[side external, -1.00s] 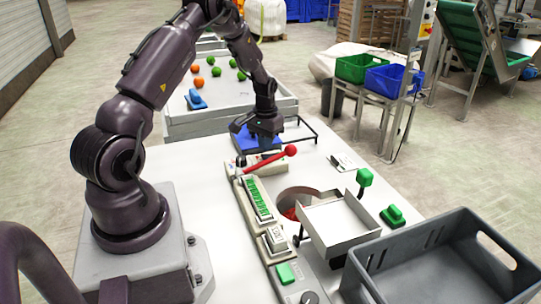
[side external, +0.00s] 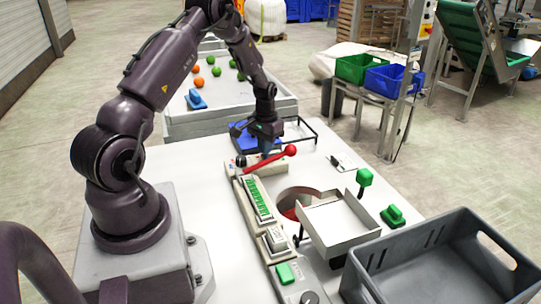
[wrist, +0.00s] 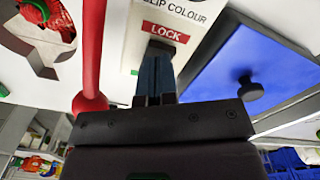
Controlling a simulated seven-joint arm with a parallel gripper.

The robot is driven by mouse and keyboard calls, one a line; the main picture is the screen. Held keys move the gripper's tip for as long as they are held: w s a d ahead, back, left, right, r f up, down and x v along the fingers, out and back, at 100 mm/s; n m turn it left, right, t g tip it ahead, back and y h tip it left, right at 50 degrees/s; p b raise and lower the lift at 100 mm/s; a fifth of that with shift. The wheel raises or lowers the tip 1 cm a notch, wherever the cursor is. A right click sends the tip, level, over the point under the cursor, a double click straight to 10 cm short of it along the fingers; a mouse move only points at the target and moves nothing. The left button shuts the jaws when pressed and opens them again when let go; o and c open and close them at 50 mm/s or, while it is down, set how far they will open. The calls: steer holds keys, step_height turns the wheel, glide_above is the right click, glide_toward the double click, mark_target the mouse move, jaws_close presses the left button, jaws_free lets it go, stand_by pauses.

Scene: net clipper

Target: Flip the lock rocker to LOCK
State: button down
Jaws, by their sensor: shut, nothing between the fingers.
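The red LOCK label (wrist: 165,32) is on a pale panel (wrist: 137,20) in the wrist view. A dark rocker-like piece (wrist: 160,47) shows just below the label, at the tips of my gripper (wrist: 157,60). My gripper is shut and empty, with its bluish fingers together. The fingers cover part of the dark piece, so its tilt and any contact cannot be told. In the side view my gripper (side external: 266,156) points down over the panel's far end, beside the red lever (side external: 272,160). The rocker cannot be made out there.
The red lever arm (wrist: 91,50) runs close to the left of my fingers. A blue plate (wrist: 225,75) with a dark knob (wrist: 249,89) lies to the right. A white tray (side external: 340,222), a green-topped post (side external: 364,177) and a grey crate (side external: 440,255) stand nearer the camera.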

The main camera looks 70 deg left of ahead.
steer(key=shift+f, duration=0.7)
stand_by(0.3)
steer(key=shift+r, duration=3.55)
steer(key=s+d+r+m+t, duration=0.2)
steer(key=s+d+r, duration=0.2)
steer(key=d+r, duration=0.4)
steer(key=s+d+r+m+t, duration=0.1)
steer(key=s+d+r, duration=0.4)
steer(key=d, duration=0.6)
steer(key=s+d+r+m+t, duration=0.2)
steer(key=s+d+r, duration=0.3)
steer(key=d+r, duration=0.5)
steer(key=shift+s+d+r+m+t, duration=0.25)
steer(key=shift+r+m+t, duration=0.1)
steer(key=shift+m, duration=0.15)
